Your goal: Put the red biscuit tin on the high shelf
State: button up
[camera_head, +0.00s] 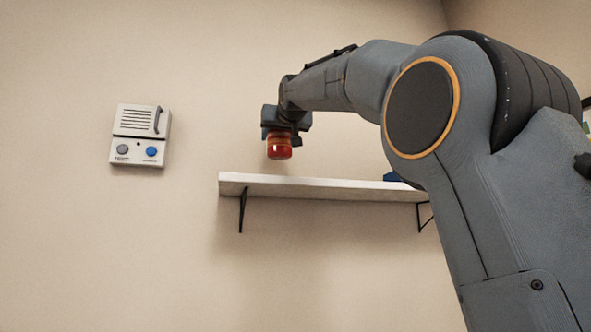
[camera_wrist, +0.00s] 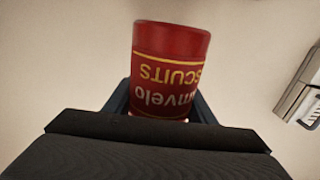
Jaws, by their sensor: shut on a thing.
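The red biscuit tin (camera_head: 279,148) hangs under my gripper (camera_head: 279,137) in the head view, with a gap between it and the shelf below. In the wrist view the tin (camera_wrist: 170,65) shows its red side with yellow lettering, upside down in the picture. My gripper (camera_wrist: 165,110) is shut on the tin, with a dark finger at each side of it. The high shelf (camera_head: 300,186) is a pale board on black brackets on the wall. The tin is above its left part. My arm hides some of the shelf's right side.
A blue object (camera_head: 392,177) sits on the shelf toward the right, partly behind my arm. A white intercom-like wall box (camera_head: 140,136) is mounted left of the shelf. The visible left and middle of the shelf look clear.

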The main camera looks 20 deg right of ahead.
aim_at(277, 158)
jog(key=shift+f, duration=3.45)
jog(key=shift+f, duration=0.1)
jog(key=o, duration=1.1)
jog(key=s+b, duration=0.4)
jog(key=s, duration=0.8)
jog(key=shift+b, duration=0.35)
